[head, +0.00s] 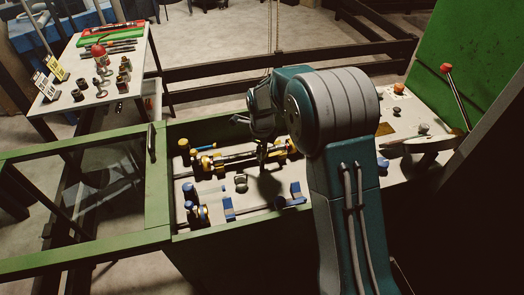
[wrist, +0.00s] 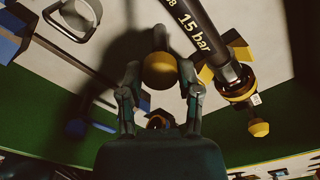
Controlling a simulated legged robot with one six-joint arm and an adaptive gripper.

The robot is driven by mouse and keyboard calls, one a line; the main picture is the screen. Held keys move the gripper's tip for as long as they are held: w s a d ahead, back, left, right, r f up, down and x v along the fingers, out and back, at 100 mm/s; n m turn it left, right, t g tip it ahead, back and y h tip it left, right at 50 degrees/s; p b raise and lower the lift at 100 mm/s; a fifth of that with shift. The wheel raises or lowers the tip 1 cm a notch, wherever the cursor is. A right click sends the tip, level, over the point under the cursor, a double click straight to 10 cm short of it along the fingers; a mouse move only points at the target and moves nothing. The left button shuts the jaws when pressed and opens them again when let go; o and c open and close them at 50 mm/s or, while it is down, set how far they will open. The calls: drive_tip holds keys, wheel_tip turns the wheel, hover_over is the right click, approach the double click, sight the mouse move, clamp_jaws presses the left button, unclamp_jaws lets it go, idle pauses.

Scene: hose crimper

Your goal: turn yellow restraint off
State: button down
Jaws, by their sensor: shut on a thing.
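A yellow ball-shaped knob (wrist: 160,70) sits between the two fingers of my gripper (wrist: 160,82) in the wrist view. The fingers close around its sides. What the knob is mounted on is mostly hidden behind it and the gripper. In the head view my gripper (head: 262,150) reaches down over the long clamp assembly with yellow parts (head: 207,164) in the green-framed bay. My arm hides part of the assembly's right end, and the held knob is not clear there.
A black hose (wrist: 197,32) marked "15 bar" runs close beside my gripper, near another yellow knob (wrist: 259,128). Blue parts (head: 228,207) stand in the bay's front. A glazed green lid frame (head: 85,190) lies left. A side table (head: 130,88) holds tools.

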drive_tip(key=shift+m, duration=0.6)
drive_tip(key=shift+c, duration=1.5)
unclamp_jaws()
drive_tip(key=shift+f, duration=0.1)
drive_tip(key=shift+w+a, duration=0.1)
wheel_tip(320, 180, up, 12)
